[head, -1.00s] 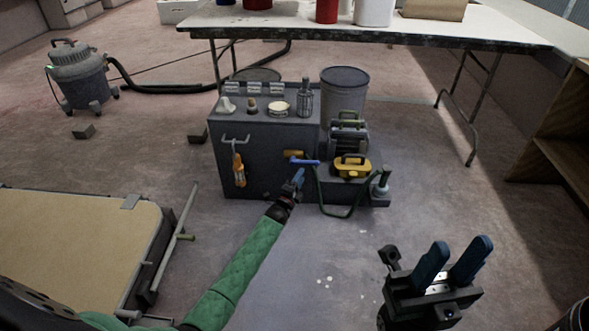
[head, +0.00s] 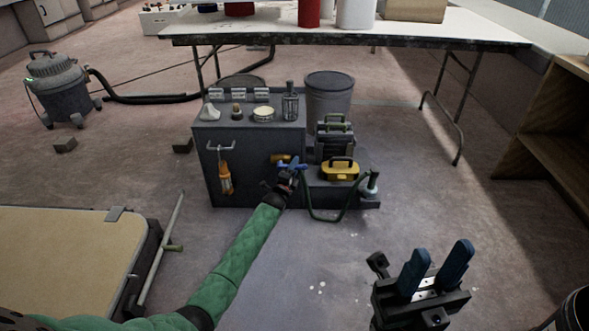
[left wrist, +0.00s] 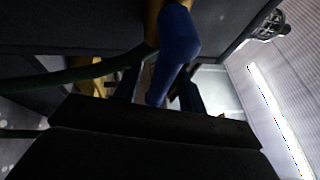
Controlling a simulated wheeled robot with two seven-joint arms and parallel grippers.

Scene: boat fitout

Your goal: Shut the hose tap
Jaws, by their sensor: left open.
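The hose tap (head: 279,158) has a brass body on the right part of the grey cabinet's front. Its blue lever (left wrist: 178,40) is large in the left wrist view, with a strip of the brass tap body (left wrist: 153,18) beside it. My left gripper (head: 290,166) is at the tap, and in the head view its blue fingers and the lever overlap. In the left wrist view my left gripper (left wrist: 160,92) is open, its fingers on either side of the lever's end. Contact cannot be told. My right gripper (head: 436,268) is open and empty, well away at the lower right.
A green hose (head: 325,220) loops below the tap. A yellow case (head: 340,172) sits right of it on a low step. An orange lamp (head: 225,178) hangs on the cabinet (head: 248,180) at the left. A tan-topped panel (head: 60,255) lies at lower left.

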